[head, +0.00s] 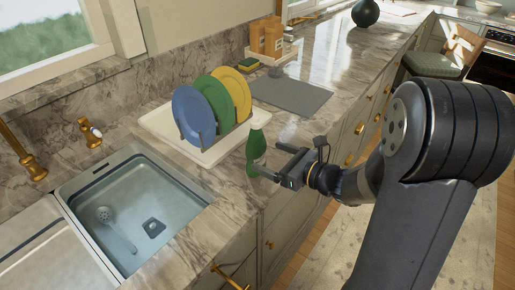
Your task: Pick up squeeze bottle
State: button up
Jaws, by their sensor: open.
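The gripper is open. One finger appears close to or overlapping the bottle's lower right side; I cannot tell whether they touch. The bottle's far side is hidden.
A white tray (162,127) with a blue plate (193,116), a green plate (216,105) and a yellow plate (235,92) stands behind the bottle. A sink (130,165) is at left. A grey mat (300,97) lies on the counter beyond.

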aim_at(251, 148)
jog(key=p+x, duration=0.1)
jog(key=x, duration=0.6)
jog(key=shift+w+a, duration=0.25)
jog(key=c, duration=1.3)
